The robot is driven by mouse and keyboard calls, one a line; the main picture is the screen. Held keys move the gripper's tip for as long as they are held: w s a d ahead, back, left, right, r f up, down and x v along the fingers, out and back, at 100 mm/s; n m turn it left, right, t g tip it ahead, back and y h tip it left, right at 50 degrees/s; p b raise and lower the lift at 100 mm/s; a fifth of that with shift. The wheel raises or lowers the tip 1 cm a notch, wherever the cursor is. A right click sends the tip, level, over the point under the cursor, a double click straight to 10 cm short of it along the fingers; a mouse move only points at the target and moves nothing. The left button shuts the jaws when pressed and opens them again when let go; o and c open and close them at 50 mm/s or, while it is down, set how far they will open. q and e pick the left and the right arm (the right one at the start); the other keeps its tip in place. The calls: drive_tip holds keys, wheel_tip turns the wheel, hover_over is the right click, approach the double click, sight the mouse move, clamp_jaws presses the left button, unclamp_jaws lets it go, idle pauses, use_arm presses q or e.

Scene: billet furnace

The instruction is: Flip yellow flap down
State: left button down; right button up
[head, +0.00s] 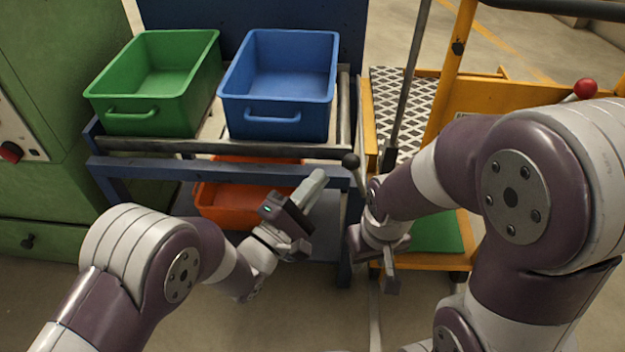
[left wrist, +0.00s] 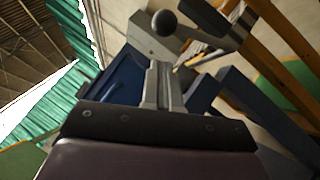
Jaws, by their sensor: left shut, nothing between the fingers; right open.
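A yellow panel (head: 505,95) stands upright on the yellow cart at the upper right; I cannot tell for certain whether it is the flap. My right arm hides its lower part. My right gripper (head: 377,262) is open and empty, low in front of the cart, apart from the panel.
A blue rack (head: 130,168) holds a green bin (head: 155,113) and a blue bin (head: 277,115) on top, and an orange bin (head: 232,207) below. A red knob (head: 585,88) and diamond-patterned plate (head: 405,92) are at the cart. A green cabinet (head: 55,165) stands left.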

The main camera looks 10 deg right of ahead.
sight(344, 159)
use_arm(q)
drive_tip(key=shift+s+d+r+m+g+y+p, duration=0.15)
drive_tip(key=shift+d+r+m+g+p, duration=0.35)
drive_tip(key=shift+p, duration=0.7)
drive_tip(key=shift+s+d+r+m+g+y+p, duration=0.1)
drive_tip(key=shift+d+r+m+g+y+p, duration=0.3)
drive_tip(key=shift+m+p, duration=0.65)
drive_tip(key=shift+s+d+r+m+g+y+p, duration=0.15)
drive_tip(key=shift+r+m+p, duration=0.4)
drive_tip(key=shift+p, duration=0.85)
drive_tip(key=shift+w+d, duration=0.1)
drive_tip(key=shift+g, duration=0.25)
